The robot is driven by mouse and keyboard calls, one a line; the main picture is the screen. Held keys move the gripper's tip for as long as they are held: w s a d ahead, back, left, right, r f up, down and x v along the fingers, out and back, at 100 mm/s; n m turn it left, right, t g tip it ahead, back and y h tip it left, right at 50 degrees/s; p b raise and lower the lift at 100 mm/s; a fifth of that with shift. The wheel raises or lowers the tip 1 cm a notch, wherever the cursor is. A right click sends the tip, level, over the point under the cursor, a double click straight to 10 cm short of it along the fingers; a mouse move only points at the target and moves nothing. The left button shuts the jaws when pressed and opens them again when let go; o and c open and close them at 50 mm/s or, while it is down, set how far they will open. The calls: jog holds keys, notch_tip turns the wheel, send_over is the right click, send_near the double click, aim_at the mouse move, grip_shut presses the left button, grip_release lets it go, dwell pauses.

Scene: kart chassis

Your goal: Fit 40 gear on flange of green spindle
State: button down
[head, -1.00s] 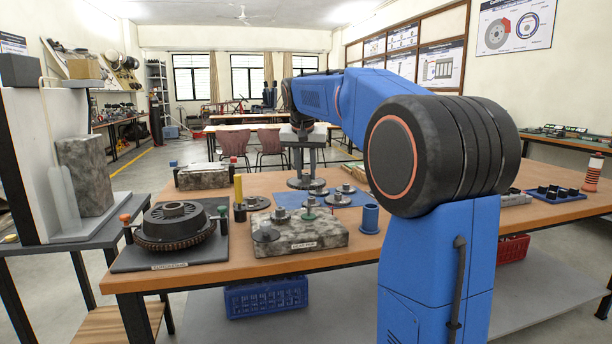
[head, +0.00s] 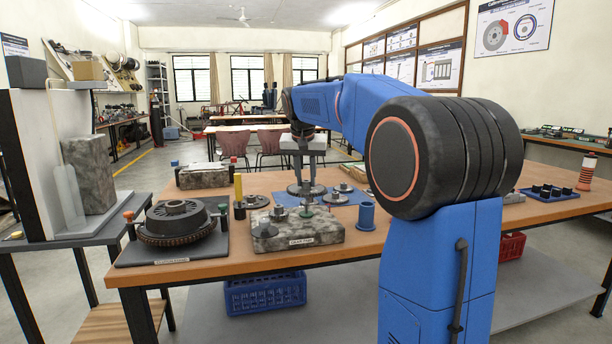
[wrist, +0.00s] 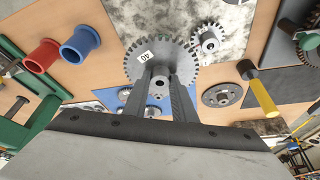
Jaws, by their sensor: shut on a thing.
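My gripper (wrist: 160,92) is shut on the grey toothed 40 gear (wrist: 137,65), whose white "40" label shows in the wrist view. In the head view the held gear (head: 306,189) hangs level below my gripper, around the far edge of the stone block (head: 330,231). The green spindle (head: 305,212) is a small green spot on top of this block, just below and nearer than the held gear.
Another gear (wrist: 208,40) sits on the block. A blue mat (head: 345,198) with several gears lies behind it. A yellow post (head: 238,188) stands left, a blue tube (head: 366,216) right. A clutch assembly (head: 180,222) is at the table's left.

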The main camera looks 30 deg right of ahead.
jog(key=shift+f, duration=3.45)
jog(key=c, duration=1.5)
grip_release()
jog(key=shift+o, duration=0.6)
jog(key=shift+f, duration=0.1)
jog(key=v, duration=1.7)
jog(key=shift+s, duration=0.2)
